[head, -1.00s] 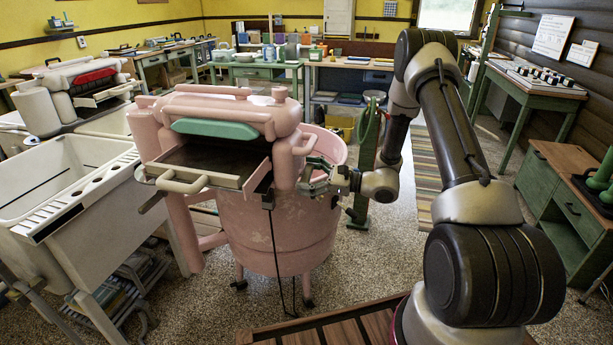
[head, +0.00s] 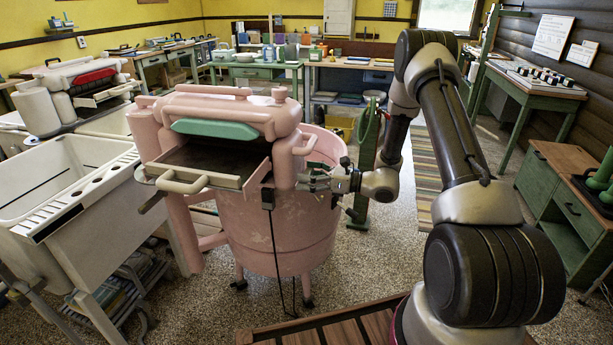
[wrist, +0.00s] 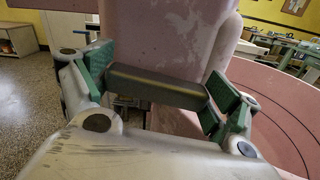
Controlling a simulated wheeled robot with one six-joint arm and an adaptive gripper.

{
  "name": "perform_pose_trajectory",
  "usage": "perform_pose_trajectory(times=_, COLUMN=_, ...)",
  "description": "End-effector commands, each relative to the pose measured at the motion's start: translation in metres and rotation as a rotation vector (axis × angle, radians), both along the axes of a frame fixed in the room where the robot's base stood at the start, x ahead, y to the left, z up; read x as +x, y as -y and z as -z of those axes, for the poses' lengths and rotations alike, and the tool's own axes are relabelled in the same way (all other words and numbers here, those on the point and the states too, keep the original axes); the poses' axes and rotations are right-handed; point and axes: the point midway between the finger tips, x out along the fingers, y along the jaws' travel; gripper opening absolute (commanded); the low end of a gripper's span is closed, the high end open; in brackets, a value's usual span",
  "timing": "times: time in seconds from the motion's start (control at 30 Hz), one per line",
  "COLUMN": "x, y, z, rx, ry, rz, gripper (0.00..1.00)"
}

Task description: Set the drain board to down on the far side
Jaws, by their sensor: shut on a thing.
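The pink wringer washer (head: 275,235) stands in the middle of the head view. Its drain board (head: 219,158), a dark flat board in a cream frame with a cream front handle, sits below the green roller cover on the wringer head. Its tilt is hard to judge. My gripper (head: 318,182) is at the right side of the wringer head, beside the tub rim. In the wrist view, my gripper (wrist: 158,88) has its green pads at both ends of a dark bar (wrist: 150,82) and is shut on it. What the bar joins to is hidden.
A white double sink (head: 75,185) stands close on the left, with another wringer washer (head: 75,85) behind it. A green post (head: 368,140) stands behind my gripper. A wooden slatted platform (head: 335,330) lies in front. Speckled floor is open right of the washer.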

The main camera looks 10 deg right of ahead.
Motion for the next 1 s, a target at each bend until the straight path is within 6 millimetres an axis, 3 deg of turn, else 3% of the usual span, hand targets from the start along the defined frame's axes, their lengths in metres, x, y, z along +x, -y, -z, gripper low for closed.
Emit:
perform_pose_trajectory(times=0.73, x=0.0, y=0.0006, z=0.0006, rx=0.06, ry=-0.104, rz=0.0, gripper=0.46)
perform_pose_trajectory(times=0.77, x=0.0, y=0.0006, z=0.0006, rx=0.06, ry=-0.104, rz=0.001, gripper=0.91)
perform_pose_trajectory(times=0.8, x=-0.0001, y=0.0005, z=0.0005, rx=0.06, ry=-0.104, rz=0.001, gripper=0.98)
perform_pose_trajectory(times=1.0, x=0.0002, y=0.0005, z=0.0004, rx=0.058, ry=-0.101, rz=0.0, gripper=1.0)
